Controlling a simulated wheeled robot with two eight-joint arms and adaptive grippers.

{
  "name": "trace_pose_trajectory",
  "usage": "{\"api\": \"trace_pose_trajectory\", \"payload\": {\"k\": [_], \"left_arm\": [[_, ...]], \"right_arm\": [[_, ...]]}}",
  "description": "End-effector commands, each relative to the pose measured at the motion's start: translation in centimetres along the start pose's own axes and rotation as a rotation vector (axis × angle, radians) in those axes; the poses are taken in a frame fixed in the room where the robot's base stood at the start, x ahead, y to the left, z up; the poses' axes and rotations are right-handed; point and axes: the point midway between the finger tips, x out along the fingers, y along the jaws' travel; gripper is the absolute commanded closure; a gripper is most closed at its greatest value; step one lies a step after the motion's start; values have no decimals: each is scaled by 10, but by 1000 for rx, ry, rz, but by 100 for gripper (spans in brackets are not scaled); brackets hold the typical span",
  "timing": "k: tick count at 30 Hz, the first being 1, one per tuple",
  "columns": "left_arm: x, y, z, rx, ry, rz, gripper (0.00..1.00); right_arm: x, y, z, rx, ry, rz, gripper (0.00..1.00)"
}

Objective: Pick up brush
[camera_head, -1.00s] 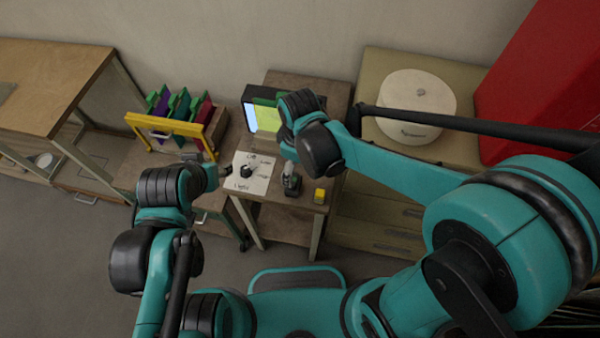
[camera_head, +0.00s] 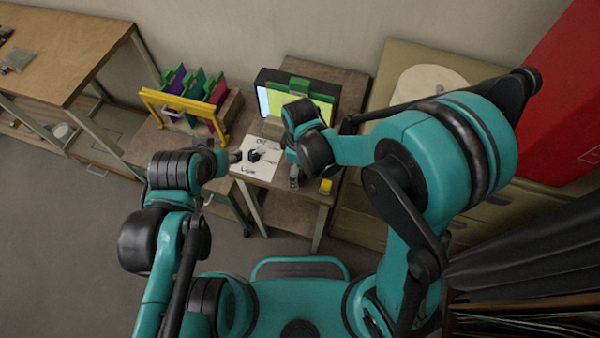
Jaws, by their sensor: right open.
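I cannot make out the brush for certain in this view. My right gripper (camera_head: 294,179) is small and partly hidden under its wrist. It points down over the front part of the small wooden table (camera_head: 285,210), between a white printed sheet and a yellow block, and is open. My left gripper (camera_head: 235,157) is at the left edge of the white sheet; its fingers are too small to read.
The white sheet (camera_head: 270,170) carries a black knob (camera_head: 254,156) and lettering. The yellow block (camera_head: 325,187) is at the table's right front. A lit screen (camera_head: 275,101) stands behind. A yellow-framed rack (camera_head: 185,102) with coloured panels is left, a round white object (camera_head: 425,82) right.

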Motion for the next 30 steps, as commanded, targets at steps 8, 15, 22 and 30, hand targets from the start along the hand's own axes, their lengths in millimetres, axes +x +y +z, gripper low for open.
{"api": "trace_pose_trajectory", "payload": {"k": [8,15,22,30], "left_arm": [[0,0,0,0,0,0,52],[0,0,0,0,0,0,52],[-2,0,-2,0,0,0,52],[-15,0,-11,0,0,0,52]], "right_arm": [[-1,0,0,0,0,0,61],[-1,0,0,0,0,0,73],[-6,0,0,0,0,0,73],[-47,0,0,0,0,0,73]]}}
